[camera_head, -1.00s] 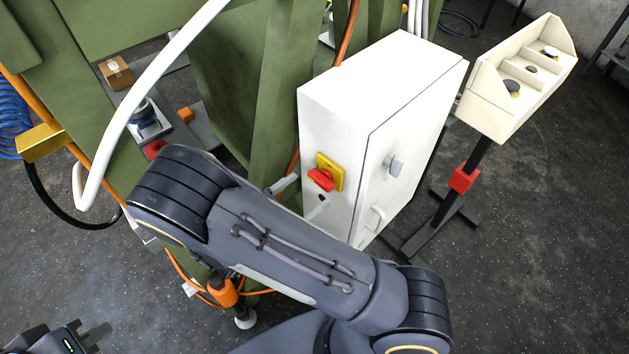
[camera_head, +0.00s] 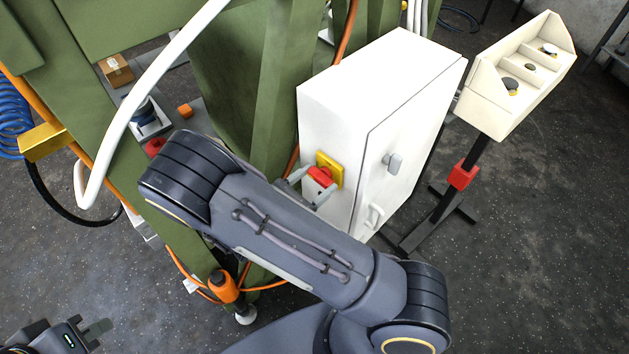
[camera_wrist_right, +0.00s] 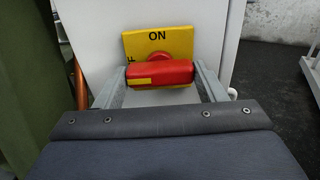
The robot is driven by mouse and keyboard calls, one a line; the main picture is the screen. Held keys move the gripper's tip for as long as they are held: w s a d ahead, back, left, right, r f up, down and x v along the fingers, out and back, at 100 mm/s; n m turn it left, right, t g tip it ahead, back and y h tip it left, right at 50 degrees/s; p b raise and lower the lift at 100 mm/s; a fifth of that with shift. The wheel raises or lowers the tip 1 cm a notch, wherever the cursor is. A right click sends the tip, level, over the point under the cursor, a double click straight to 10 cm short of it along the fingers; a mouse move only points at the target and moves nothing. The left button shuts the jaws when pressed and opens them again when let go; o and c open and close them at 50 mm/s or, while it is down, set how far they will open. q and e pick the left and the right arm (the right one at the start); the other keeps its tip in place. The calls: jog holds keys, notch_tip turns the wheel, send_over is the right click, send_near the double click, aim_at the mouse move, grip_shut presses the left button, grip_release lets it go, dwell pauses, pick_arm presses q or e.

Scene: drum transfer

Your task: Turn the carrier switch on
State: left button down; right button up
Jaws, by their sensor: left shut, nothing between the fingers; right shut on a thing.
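The carrier switch is a red rotary handle (camera_head: 320,175) on a yellow plate (camera_head: 330,163), on the side of a white cabinet. In the right wrist view the red handle (camera_wrist_right: 160,74) lies nearly level across the yellow plate (camera_wrist_right: 140,44). "ON" is printed at the plate's top; lettering at its left is partly hidden. My right gripper (camera_wrist_right: 160,80) has one finger at each end of the handle and is shut on it. In the head view the right gripper (camera_head: 313,185) is partly behind my arm. My left gripper (camera_head: 98,331) is shut and empty at the bottom left.
The white cabinet (camera_head: 410,115) has a grey latch and handle on its door. A cream button box (camera_head: 520,85) on a black stand is to its right. A green frame (camera_head: 240,75), white pipe (camera_head: 125,105) and orange cables are left. Dark floor is clear at the lower right.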

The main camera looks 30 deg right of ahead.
jog(key=m+b, duration=0.3)
jog(key=shift+f+m, duration=0.25)
jog(key=shift+m, duration=0.15)
jog(key=m+b, duration=0.4)
jog(key=m, duration=0.1)
jog(key=shift+m+b, duration=0.3)
jog(key=shift+b, duration=0.05)
jog(key=m+b, duration=0.3)
jog(key=m, duration=0.1)
jog(key=shift+r+m+b, duration=0.15)
jog(key=shift+m+b, duration=1.55)
jog(key=shift+m, duration=0.8)
jog(key=o, duration=1)
jog(key=shift+r, duration=0.1)
